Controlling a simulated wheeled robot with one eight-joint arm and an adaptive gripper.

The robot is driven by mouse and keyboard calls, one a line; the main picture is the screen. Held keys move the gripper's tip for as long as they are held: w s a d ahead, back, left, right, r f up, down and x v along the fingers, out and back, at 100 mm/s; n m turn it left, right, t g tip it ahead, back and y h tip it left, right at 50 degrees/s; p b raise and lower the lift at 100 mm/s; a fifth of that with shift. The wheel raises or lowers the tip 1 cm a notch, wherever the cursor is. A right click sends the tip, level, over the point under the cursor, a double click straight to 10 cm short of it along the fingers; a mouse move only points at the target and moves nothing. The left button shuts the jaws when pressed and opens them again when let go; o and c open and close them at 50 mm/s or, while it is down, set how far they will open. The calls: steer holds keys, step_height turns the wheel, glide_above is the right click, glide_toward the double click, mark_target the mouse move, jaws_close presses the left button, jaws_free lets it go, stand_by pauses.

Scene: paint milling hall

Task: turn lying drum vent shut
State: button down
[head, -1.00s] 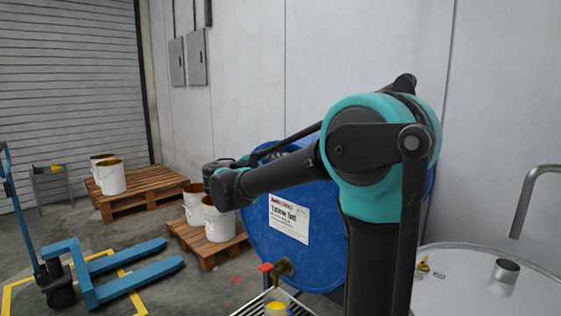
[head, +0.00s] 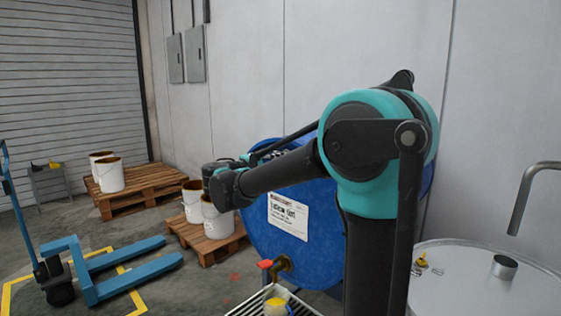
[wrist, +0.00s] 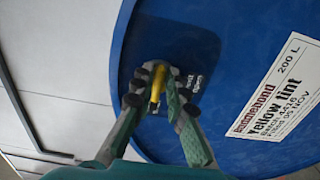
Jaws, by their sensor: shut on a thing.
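The blue drum (head: 325,245) lies on its side in the head view, partly hidden behind my arm. Its flat end (wrist: 235,60) fills much of the wrist view. In the head view the vent and the fingertips are hidden behind my arm. A white label (wrist: 282,92) reads yellow tint.
A tap with a red handle (head: 265,264) sits low on the drum, above a grate with a yellow-topped container (head: 276,305). White buckets (head: 216,221) stand on a pallet at left. A blue pallet truck (head: 100,270) is front left. A pale round lid (head: 480,280) is at right.

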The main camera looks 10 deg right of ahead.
stand_by(0.3)
steer(key=c, duration=1.7)
jaws_free()
steer(key=shift+a, duration=0.1)
steer(key=v, duration=1.2)
